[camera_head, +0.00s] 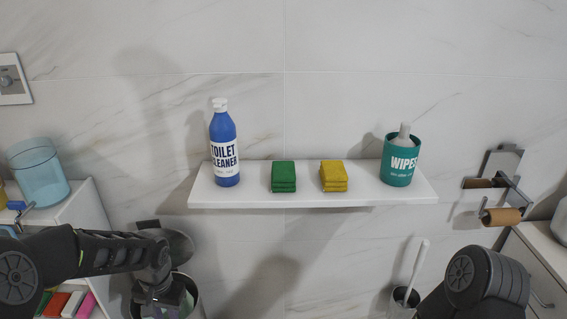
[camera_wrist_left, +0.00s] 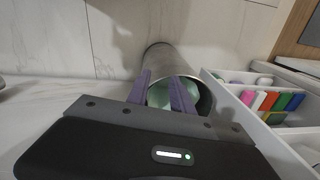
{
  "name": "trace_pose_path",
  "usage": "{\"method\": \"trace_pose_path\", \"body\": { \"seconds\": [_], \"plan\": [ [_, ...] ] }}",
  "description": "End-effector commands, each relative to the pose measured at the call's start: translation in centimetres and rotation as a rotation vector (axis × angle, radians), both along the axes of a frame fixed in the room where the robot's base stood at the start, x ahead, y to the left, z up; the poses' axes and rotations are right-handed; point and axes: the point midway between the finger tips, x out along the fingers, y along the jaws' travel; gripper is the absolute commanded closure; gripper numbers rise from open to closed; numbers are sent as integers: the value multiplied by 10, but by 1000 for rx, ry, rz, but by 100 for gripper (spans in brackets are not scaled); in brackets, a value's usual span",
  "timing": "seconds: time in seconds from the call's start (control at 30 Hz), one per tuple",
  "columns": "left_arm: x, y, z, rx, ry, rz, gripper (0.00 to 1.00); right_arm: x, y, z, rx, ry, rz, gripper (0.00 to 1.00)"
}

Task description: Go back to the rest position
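My left gripper (camera_head: 172,303) is low at the left in the head view, over a metal bin (camera_head: 197,299). In the left wrist view its two purple fingers (camera_wrist_left: 161,80) are apart with nothing between them, pointing at the mouth of the bin (camera_wrist_left: 203,98). Pale green material (camera_wrist_left: 160,95) shows inside the bin. My right arm shows only as a dark link at the lower right of the head view; its gripper is out of view.
A white wall shelf (camera_head: 308,196) holds a blue toilet cleaner bottle (camera_head: 224,150), green sponges (camera_head: 283,176), yellow sponges (camera_head: 333,175) and a teal wipes tub (camera_head: 400,160). A toilet brush (camera_head: 415,270) and a paper roll holder (camera_head: 502,216) are at right. An open drawer (camera_wrist_left: 255,115) borders the bin.

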Motion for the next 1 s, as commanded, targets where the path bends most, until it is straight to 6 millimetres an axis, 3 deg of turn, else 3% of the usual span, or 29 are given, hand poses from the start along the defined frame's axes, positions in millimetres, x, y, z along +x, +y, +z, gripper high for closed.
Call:
{"method": "trace_pose_path", "body": {
  "seconds": [0.27, 0.5, 0.63, 0.77, 0.9, 1.0],
  "plan": [
    [23, -18, -3, -65, -110, -19, 73, 1, 0, 0, 0, -1, -2, 45],
    [30, -59, -26, -185, -212, -15, 73, 2, -1, -3, -2, -3, -6, 45],
    [21, -94, -63, -277, -256, 11, 73, 4, -3, -13, -6, -6, -10, 45],
    [-4, -130, -113, -364, -280, 67, 73, 7, -6, -28, -11, -11, -18, 45],
    [-51, -161, -175, -422, -273, 160, 73, 11, -10, -50, -17, -18, -28, 45],
    [-84, -172, -206, -432, -248, 213, 73, 13, -12, -61, -20, -21, -33, 45]
  ]
}}
